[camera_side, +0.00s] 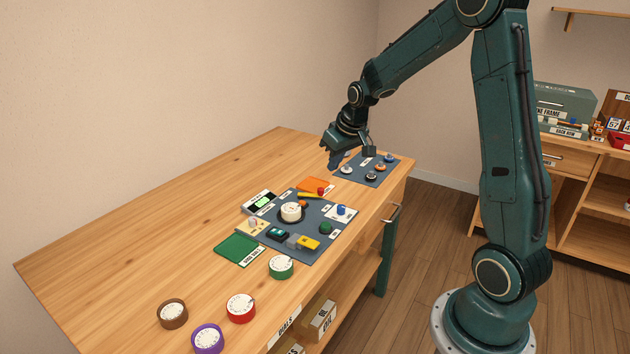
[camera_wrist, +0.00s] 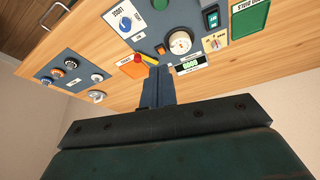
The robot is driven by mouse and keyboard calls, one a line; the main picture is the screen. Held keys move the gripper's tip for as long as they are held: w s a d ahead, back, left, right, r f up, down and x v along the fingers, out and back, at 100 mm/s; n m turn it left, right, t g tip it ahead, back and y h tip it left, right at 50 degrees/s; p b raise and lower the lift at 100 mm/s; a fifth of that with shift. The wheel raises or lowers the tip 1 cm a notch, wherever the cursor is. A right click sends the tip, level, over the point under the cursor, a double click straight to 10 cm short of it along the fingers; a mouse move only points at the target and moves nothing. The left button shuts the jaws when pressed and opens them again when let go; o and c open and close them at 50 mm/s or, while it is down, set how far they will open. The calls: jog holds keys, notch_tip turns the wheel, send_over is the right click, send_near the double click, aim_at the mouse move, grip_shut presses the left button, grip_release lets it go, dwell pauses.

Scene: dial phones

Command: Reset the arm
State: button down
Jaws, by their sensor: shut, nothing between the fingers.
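My gripper (camera_side: 337,162) is above the far part of the wooden table (camera_side: 120,240), over the left edge of a small blue-grey mat. Its fingers are shut with nothing between them. In the wrist view my gripper (camera_wrist: 155,72) points toward the panel, and its fingertips appear just below the yellow bar and the red button. In the side view the gripper looks raised above the table. My arm is bent, with the forearm reaching left from the tall upper link.
A blue-grey panel (camera_side: 322,227) holds a white dial (camera_side: 291,211), switches and buttons. The far mat (camera_side: 372,178) carries several knobs. Brown (camera_side: 172,314), purple (camera_side: 208,339), red (camera_side: 241,308) and green (camera_side: 281,267) dials stand near the front. A green pad (camera_side: 238,249) lies beside the panel. The table's left side is clear.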

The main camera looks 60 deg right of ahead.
jog(key=s+a+r, duration=0.4)
jog(key=a+r, duration=0.3)
jog(key=a, duration=0.1)
jog(key=s+a+r+n, duration=0.1)
jog(key=s+a+r, duration=0.1)
jog(key=s+a, duration=0.4)
jog(key=s+a+r+n+t+y, duration=0.1)
jog(key=s+a+r+n, duration=0.1)
jog(key=s+a, duration=0.5)
jog(key=s, duration=0.6)
jog(key=shift+s+r, duration=0.25)
jog(key=shift+r, duration=0.05)
